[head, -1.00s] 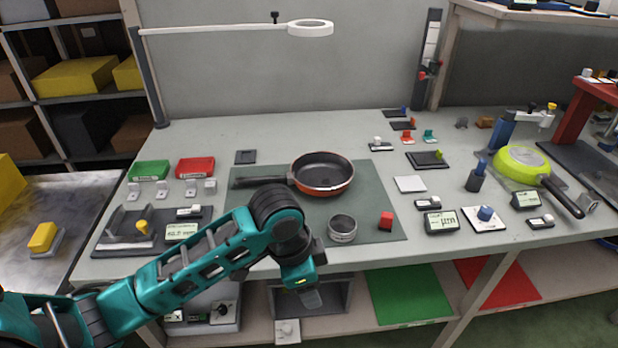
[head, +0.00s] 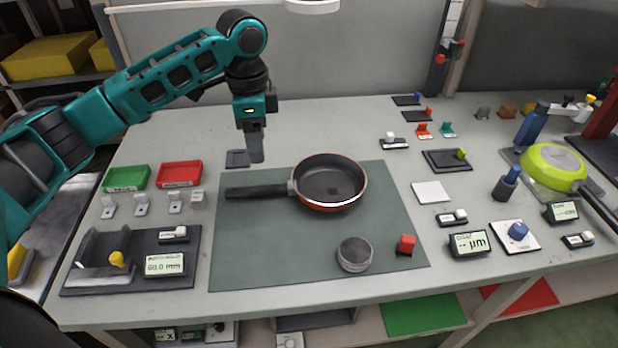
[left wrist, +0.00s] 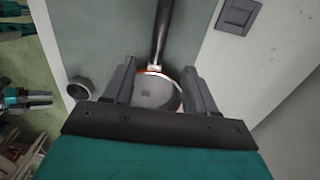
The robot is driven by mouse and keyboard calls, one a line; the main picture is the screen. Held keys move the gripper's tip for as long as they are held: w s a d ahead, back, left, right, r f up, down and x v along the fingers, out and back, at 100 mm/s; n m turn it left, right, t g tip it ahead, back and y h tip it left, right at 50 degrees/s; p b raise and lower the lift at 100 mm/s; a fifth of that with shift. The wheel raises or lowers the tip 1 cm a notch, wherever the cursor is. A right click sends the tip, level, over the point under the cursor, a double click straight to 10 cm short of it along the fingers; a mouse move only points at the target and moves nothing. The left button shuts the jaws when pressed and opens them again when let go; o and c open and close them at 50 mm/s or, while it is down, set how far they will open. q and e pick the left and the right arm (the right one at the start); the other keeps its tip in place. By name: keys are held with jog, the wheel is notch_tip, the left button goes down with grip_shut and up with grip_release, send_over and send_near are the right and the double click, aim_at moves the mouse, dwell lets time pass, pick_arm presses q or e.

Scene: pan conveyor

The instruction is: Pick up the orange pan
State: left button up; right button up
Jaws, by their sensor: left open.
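The orange pan (head: 330,203) has an orange outside, a dark inside and a dark handle (head: 256,192) pointing left. It lies upright on the grey-green mat (head: 285,258). My left gripper (head: 256,158) hangs fingers-down above the table, just beyond the handle and left of the pan's bowl. In the left wrist view my left gripper (left wrist: 162,85) is open and empty. The pan's bowl (left wrist: 153,92) shows between and beyond the fingers, and its handle (left wrist: 163,30) runs to the top edge. My right gripper is not in the head view.
Green (head: 127,178) and red (head: 180,174) trays stand at left. A lime-green pan (head: 553,167) lies far right. The table behind the orange pan is mostly clear.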

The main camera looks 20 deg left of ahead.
pick_arm(q)
send_over(268, 186)
jog(key=f, duration=0.4)
jog(key=s+f, duration=0.1)
jog(key=f, duration=0.1)
jog(key=shift+a+f+b, duration=0.1)
jog(key=shift+a+b, duration=0.25)
jog(key=shift+b, duration=0.05)
jog(key=f, duration=0.3)
jog(key=w+f, duration=0.1)
jog(key=f, duration=0.1)
jog(key=shift+d+f+b, duration=0.25)
jog(key=shift+d+b, duration=0.15)
jog(key=shift+s+f, duration=0.1)
jog(key=shift+f, duration=0.25)
grip_shut()
jog(key=shift+r, duration=0.1)
